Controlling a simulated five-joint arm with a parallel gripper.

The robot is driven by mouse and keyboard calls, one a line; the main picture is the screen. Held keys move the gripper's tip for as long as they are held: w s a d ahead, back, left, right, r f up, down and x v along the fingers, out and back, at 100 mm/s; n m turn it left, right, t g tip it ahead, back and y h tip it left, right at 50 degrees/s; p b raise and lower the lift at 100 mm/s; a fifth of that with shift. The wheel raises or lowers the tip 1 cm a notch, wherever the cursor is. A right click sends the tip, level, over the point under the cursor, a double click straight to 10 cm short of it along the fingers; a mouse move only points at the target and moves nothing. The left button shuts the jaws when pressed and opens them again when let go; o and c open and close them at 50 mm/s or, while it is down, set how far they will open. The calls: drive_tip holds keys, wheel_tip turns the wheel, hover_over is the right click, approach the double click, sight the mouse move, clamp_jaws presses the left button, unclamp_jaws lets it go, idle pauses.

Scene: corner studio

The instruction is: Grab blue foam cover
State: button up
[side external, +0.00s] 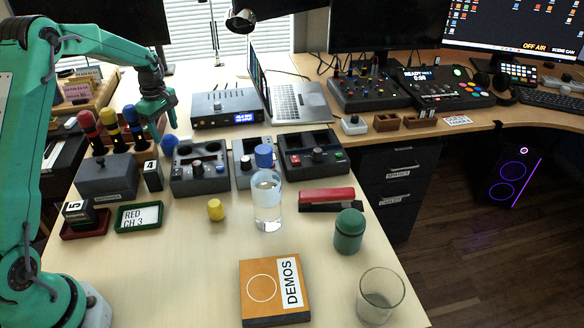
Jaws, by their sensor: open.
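A rounded blue piece (169,143), which looks like the blue foam cover, sits at the back left corner of a grey control box (200,172). My gripper (162,133) points down just above and beside it. Its jaws are open, with one green finger on each side of a gap. I cannot tell whether a finger touches the blue piece. To the left, microphones with a red top (87,121), a yellow top (108,117) and a dark blue top (131,115) stand in a wooden holder.
A clear bottle (267,200) with a blue cap stands mid-table. A yellow cylinder (215,210), a red stapler (327,197), a green jar (349,231), an empty glass (380,294) and an orange DEMOS box (262,288) lie in front.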

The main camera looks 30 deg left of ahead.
sight(167, 136)
drive_tip(key=shift+f, duration=0.15)
drive_tip(key=shift+w+a+f, duration=0.15)
drive_tip(key=shift+f, duration=2.4)
drive_tip(key=c, duration=0.7)
drive_tip(key=shift+r, duration=0.15)
wheel_tip(167, 136, up, 18)
drive_tip(key=shift+f, duration=0.1)
